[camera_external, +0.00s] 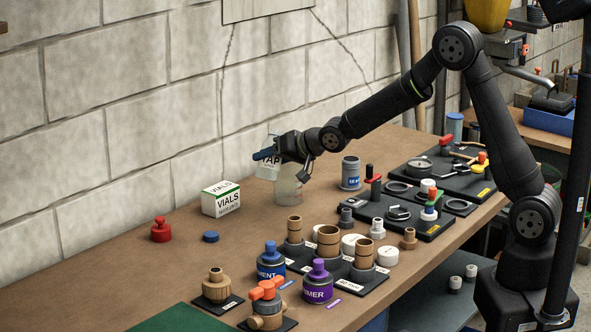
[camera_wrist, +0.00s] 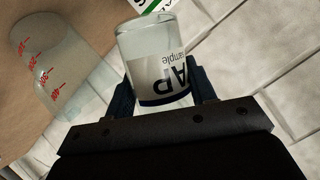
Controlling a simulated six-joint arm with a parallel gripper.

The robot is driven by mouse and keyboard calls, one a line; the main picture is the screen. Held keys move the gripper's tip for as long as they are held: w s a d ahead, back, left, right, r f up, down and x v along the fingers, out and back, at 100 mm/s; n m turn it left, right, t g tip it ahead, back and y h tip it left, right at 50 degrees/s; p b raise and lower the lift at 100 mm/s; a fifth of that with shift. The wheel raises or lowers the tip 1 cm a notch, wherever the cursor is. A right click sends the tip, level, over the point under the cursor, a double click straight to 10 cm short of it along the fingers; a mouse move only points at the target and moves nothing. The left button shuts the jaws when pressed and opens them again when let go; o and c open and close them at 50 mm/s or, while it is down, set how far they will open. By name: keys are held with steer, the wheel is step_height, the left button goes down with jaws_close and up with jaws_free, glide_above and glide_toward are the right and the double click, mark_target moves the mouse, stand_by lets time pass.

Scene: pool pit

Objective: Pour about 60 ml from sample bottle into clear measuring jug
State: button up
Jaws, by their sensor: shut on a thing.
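My gripper (camera_external: 268,154) is shut on the sample bottle (camera_external: 269,169), a clear bottle with a white "TAP" label. In the wrist view the bottle (camera_wrist: 151,44) sits between my gripper's (camera_wrist: 163,93) two dark blue fingers, and its label reads "AP" and "sample". The clear measuring jug (camera_external: 288,186) stands on the bench, just right of and below the bottle in the outside view. In the wrist view the jug (camera_wrist: 62,60) is left of the bottle, with red graduation marks. I see no stream between them. The liquid levels are hard to tell.
A white and green VIALS box (camera_external: 220,199) stands left of the jug. The block wall is close behind.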

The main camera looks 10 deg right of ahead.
steer(key=shift+w+d+r+m+g, duration=0.2)
steer(key=shift+w+r+m+g, duration=0.1)
steer(key=shift+r+m+g, duration=0.1)
steer(key=shift+f+y, duration=0.1)
steer(key=shift+y, duration=0.2)
steer(key=shift+s+a+f+m+g+y, duration=0.15)
steer(key=shift+f+m+g+y, duration=0.2)
steer(key=shift+m, duration=0.2)
steer(key=shift+s+a+f+m+g+y, duration=0.1)
steer(key=shift+s+f+m+g+y, duration=0.1)
steer(key=shift+m+g, duration=0.3)
steer(key=shift+s+a+f+m+g+y, duration=0.1)
steer(key=shift+f+m+g+y, duration=0.15)
steer(key=shift+m, duration=0.35)
steer(key=shift+s+f+m+g+y, duration=0.1)
steer(key=shift+f+m+g+y, duration=0.15)
steer(key=shift+m, duration=0.3)
steer(key=shift+w+d+r+m+g+y, duration=0.25)
steer(key=shift+w+r+m+y, duration=0.15)
steer(key=shift+r+m+y, duration=0.15)
steer(key=shift+r, duration=0.15)
steer(key=shift+w+r+m+y, duration=0.1)
steer(key=shift+r+m+y, duration=0.2)
steer(key=shift+r+m, duration=0.2)
steer(key=shift+s+g+p, duration=0.25)
steer(key=shift+g+p, duration=0.05)
steer(key=shift+p, duration=0.1)
steer(key=shift+r+m+y+p, duration=0.3)
steer(key=shift+r+m+p, duration=0.1)
steer(key=shift+m+p, duration=0.2)
